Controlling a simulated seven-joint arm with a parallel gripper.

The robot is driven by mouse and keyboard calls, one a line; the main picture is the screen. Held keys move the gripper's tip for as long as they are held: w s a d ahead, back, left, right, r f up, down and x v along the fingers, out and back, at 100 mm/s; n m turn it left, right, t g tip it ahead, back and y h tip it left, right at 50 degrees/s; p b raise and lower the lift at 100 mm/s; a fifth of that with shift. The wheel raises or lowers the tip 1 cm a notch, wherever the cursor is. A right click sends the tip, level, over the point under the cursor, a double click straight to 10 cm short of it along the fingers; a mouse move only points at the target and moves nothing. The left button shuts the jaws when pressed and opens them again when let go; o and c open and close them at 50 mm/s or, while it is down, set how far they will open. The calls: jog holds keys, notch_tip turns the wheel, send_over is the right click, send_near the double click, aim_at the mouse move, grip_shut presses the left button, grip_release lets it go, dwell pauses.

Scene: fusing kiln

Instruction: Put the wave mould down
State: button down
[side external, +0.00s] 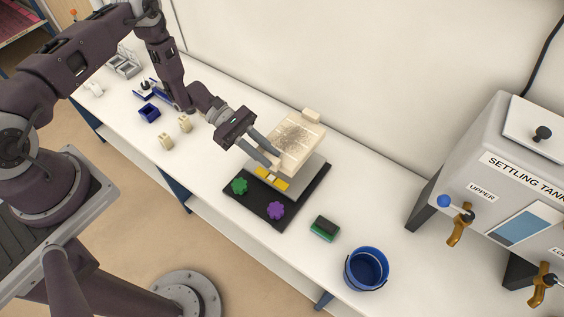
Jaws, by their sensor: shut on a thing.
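The wave mould appears to be the cream slab (306,133) with a dark speckled patch on top and a lug at its far end. My gripper (273,157) is shut on its near end, one finger on each side. The mould is over a grey block (315,169) that stands on a black board (248,204). I cannot tell whether the mould touches the block or hangs just above it. The fingers hide part of the near end.
Green (239,186) and purple (276,210) knobs and a yellow part (272,179) are at the board's front. Cream blocks (185,124) and a blue box (149,113) are left.

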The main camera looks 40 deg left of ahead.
notch_tip(320, 180, down, 7)
jog(key=shift+r, duration=0.1)
jog(key=c, duration=1.3)
grip_release()
jog(key=shift+f, duration=0.2)
jog(key=shift+o, duration=0.2)
